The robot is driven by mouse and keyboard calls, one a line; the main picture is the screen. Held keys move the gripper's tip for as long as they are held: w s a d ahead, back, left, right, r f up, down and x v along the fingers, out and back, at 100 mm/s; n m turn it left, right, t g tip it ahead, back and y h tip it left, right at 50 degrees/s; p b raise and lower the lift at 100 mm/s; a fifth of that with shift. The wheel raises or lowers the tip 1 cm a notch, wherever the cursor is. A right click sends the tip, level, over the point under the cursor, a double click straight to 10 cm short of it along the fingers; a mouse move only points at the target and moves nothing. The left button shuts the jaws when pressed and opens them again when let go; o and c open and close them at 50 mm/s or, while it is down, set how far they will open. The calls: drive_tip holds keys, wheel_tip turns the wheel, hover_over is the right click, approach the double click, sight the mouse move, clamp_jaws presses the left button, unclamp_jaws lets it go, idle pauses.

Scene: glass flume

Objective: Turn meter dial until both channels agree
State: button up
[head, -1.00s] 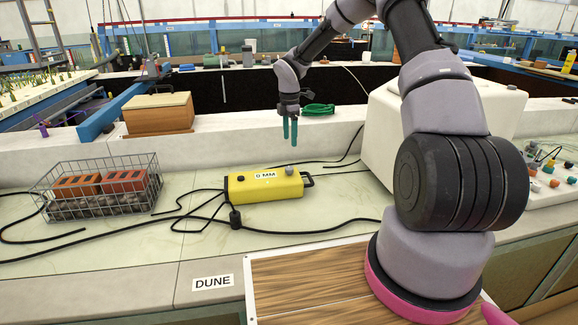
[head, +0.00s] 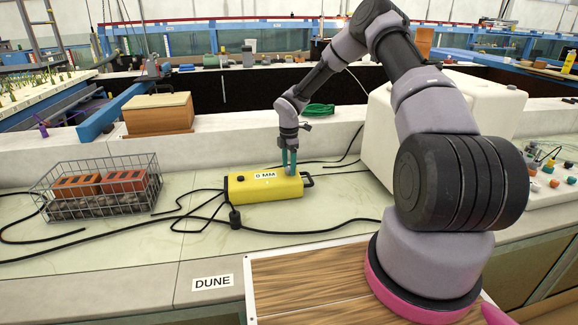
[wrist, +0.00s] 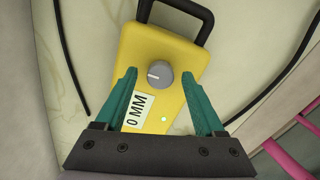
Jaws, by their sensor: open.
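The yellow meter (head: 250,188) lies on the pale bench top in the head view, with a black handle at its right end. In the wrist view the meter (wrist: 170,50) carries a grey dial (wrist: 158,74) with a light pointer line, and a label (wrist: 138,112) reading "0 MM". A small light spot (wrist: 163,119) shows near the label. My gripper (head: 289,170) points down over the right part of the meter. In the wrist view the green fingers of my gripper (wrist: 160,75) are apart, one on each side of the dial, touching neither side visibly.
Black cables (head: 200,208) run across the bench around the meter. A wire basket (head: 100,207) with orange bricks stands to the left. A white box (head: 380,140) stands to the right behind my arm. A green coil (head: 318,110) lies on the ledge behind.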

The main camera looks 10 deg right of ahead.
clamp_jaws()
idle(0.3)
drive_tip(key=m, duration=0.5)
drive_tip(key=shift+m, duration=0.3)
drive_tip(key=m, duration=1.2)
drive_tip(key=shift+m, duration=0.4)
drive_tip(key=m, duration=0.5)
drive_tip(key=shift+m, duration=0.3)
